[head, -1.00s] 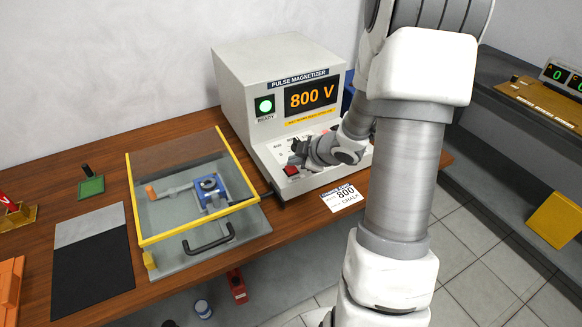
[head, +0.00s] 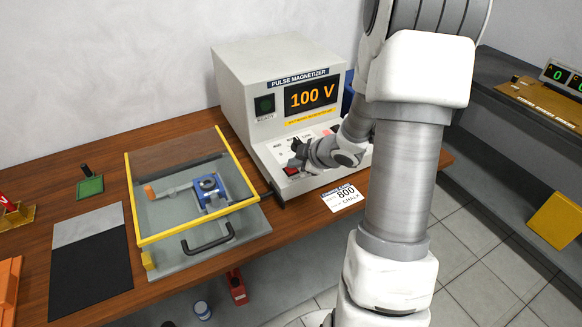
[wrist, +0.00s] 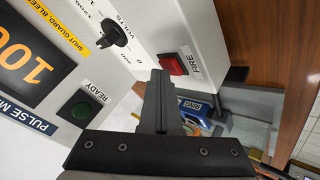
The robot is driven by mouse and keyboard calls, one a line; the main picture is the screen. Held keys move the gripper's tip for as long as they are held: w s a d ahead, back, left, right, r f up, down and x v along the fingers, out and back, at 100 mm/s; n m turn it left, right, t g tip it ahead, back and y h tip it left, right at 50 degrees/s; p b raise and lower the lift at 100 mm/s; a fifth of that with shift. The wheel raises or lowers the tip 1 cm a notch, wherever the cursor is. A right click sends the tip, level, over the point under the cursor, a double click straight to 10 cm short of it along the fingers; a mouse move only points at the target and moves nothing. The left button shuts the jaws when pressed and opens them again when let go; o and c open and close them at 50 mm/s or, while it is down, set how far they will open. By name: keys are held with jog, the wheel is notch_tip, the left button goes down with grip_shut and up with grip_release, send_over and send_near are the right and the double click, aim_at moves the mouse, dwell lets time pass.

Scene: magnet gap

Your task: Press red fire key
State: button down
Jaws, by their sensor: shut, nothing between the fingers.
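The red fire key (wrist: 173,64) sits on the sloped front panel of the white pulse magnetizer (head: 238,75), beside its FIRE label; it also shows in the head view (head: 291,171). My gripper (wrist: 158,75) is shut and empty, its fingertips close beside the key in the wrist view. I cannot tell whether they touch it. The display (head: 311,95) reads 100 V and the ready lamp (head: 264,105) is dark green, unlit. A black dial (wrist: 114,33) is on the panel near the key. In the head view my wrist covers part of the panel.
A clear yellow-edged guard (head: 180,155) is closed over a blue fixture (head: 211,190) left of the magnetizer. A card reading 800 (head: 342,197) lies on the wooden table in front. A dark mat (head: 92,268) and green block (head: 90,186) are further left.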

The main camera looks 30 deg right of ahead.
aim_at(295, 170)
jog(key=shift+r+p, duration=0.9)
jog(key=shift+p, duration=0.1)
jog(key=shift+r, duration=0.1)
notch_tip(295, 170, up, 5)
jog(key=p, duration=0.5)
dwell(0.6)
